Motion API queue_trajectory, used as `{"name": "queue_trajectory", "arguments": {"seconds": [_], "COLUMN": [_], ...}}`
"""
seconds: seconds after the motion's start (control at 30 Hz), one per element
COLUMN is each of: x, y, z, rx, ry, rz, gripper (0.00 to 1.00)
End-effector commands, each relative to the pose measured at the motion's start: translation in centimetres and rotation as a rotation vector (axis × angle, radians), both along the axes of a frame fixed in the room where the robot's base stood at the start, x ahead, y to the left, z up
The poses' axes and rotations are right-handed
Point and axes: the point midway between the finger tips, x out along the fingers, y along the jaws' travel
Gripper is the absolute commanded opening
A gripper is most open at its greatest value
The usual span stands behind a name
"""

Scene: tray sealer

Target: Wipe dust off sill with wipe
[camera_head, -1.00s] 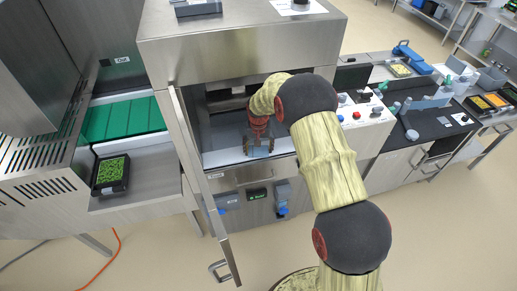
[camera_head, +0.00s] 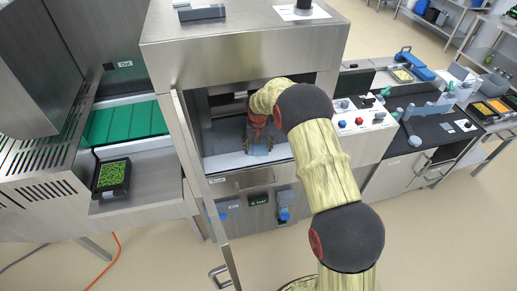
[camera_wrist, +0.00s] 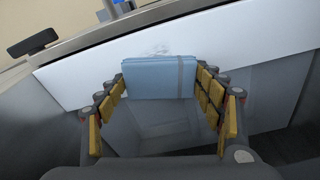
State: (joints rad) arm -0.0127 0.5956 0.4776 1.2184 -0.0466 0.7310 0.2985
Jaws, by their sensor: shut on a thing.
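My gripper (camera_wrist: 162,82) is shut on a folded light-blue wipe (camera_wrist: 158,77), with gold-padded fingers on both sides of it. In the head view my gripper (camera_head: 258,143) reaches into the sealer's open front, and the wipe there is small and partly hidden. The sill (camera_wrist: 255,38) is a pale, flat strip across the wrist view; it also shows as a light strip in the head view (camera_head: 222,162). A faint greyish smudge, likely dust (camera_wrist: 155,48), lies on the sill just beyond the wipe's far edge. Whether the wipe touches the sill is unclear.
The sealer's open door (camera_head: 205,190) stands left of my arm, its handle low in front. The opening's side walls are close to my gripper. A control panel (camera_head: 360,118) is at right. A black tray of green food (camera_head: 112,176) sits on the left shelf.

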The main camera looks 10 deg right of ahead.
Motion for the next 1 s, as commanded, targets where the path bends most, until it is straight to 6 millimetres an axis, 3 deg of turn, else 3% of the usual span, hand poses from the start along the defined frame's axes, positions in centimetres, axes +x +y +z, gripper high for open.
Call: {"name": "queue_trajectory", "arguments": {"seconds": [0.5,1.0], "x": [-4.1,-4.6], "y": [0.0,0.0], "z": [-0.6,-0.5], "rx": [0.0,-0.001], "ry": [0.009,0.017], "rz": [0.0,-0.001], "gripper": [0.43,0.43]}}
